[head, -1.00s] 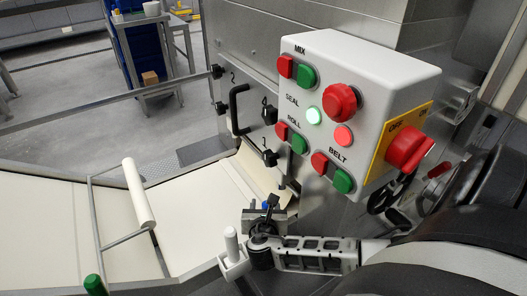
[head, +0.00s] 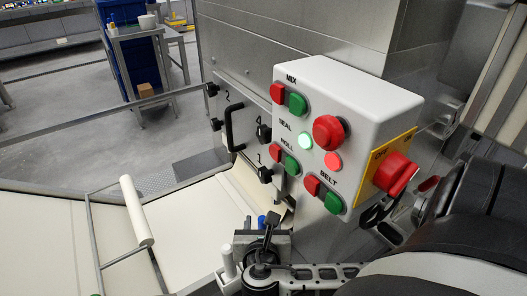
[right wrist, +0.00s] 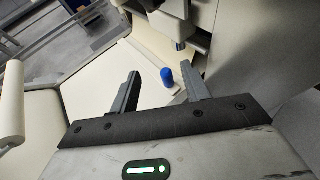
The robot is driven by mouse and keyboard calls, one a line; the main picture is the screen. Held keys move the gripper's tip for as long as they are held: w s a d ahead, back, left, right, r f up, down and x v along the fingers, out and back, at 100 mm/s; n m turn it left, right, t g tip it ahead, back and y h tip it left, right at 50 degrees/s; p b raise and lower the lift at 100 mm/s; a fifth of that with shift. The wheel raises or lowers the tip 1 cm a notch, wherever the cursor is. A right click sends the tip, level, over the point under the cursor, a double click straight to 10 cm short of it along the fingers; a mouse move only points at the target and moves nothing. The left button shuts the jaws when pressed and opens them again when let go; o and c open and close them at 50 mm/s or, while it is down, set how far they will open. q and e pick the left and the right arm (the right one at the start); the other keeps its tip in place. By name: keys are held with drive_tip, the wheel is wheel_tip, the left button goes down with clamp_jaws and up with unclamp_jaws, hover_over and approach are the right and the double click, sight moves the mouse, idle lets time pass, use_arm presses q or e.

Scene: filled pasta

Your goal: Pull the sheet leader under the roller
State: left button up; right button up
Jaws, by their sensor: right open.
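A cream roller (head: 138,211) hangs in a metal frame across the pale belt at the left. It also shows at the left edge of the right wrist view (right wrist: 12,105). A cream sheet (head: 237,185) lies at the foot of the steel machine, its near end raised by the wall; I cannot clearly tell the leader from the belt. My right gripper (head: 259,229) is in front of this end, with its fingers pointing toward the machine. In the right wrist view the gripper (right wrist: 162,80) is open, with a blue knob (right wrist: 167,77) showing between its fingers, apart from them. My left gripper is not in view.
A white control box (head: 345,135) with red and green buttons juts out above my right arm. A black door handle (head: 233,127) and several black knobs are on the machine front. A metal rail (head: 110,112) runs behind the belt.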

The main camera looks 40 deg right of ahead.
drive_tip(key=v, duration=0.5)
drive_tip(key=shift+s+r, duration=0.2)
drive_tip(key=shift+s, duration=0.05)
